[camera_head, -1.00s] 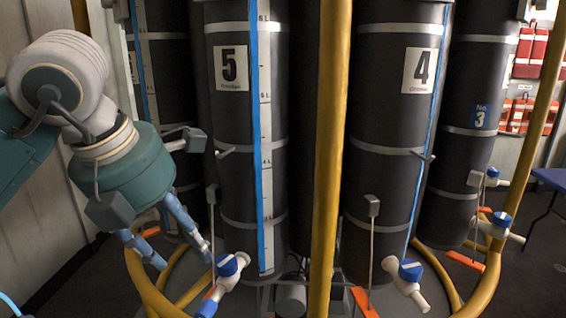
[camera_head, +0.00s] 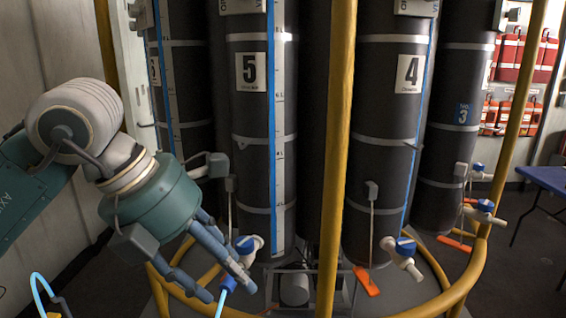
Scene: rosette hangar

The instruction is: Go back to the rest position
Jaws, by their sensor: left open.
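My left gripper (camera_head: 210,280) comes in from the left and points down and to the right. My right gripper is not in view.
A yellow upright pole (camera_head: 340,150) stands in front, joined by a curved yellow rail (camera_head: 440,280) low down. Cylinder 4 (camera_head: 388,120) and cylinder 3 (camera_head: 455,130) stand to the right. A blue table (camera_head: 545,178) is at the far right.

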